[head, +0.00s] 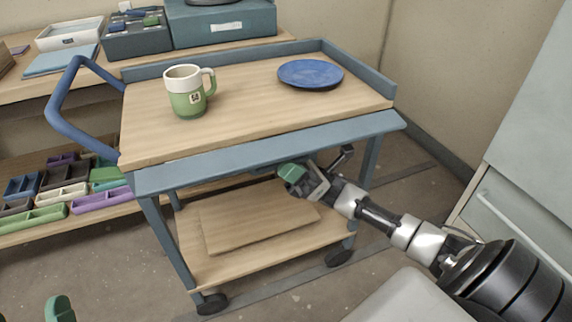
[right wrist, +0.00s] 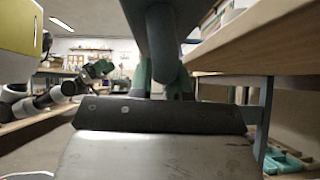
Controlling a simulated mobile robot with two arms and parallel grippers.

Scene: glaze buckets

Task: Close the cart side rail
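The cart (head: 255,100) has a wooden top with blue-grey rails standing up along its back and right sides. The front side rail (head: 270,152) is folded down, below the level of the top. My right gripper (head: 293,176) is under this rail near its middle, with green fingertips close to its underside. In the right wrist view the green fingertips (right wrist: 162,82) lie either side of a blue-grey part that comes down from above; I cannot tell whether they grip it. Only a green tip of my left gripper (head: 60,308) shows, at the lower left, away from the cart.
A green-and-white mug (head: 187,98) and a blue plate (head: 310,74) stand on the cart top. The cart's blue handle (head: 68,110) juts out left. A board lies on the lower shelf (head: 200,275). A shelf unit with trays is behind left; a pale cabinet (head: 530,130) stands right.

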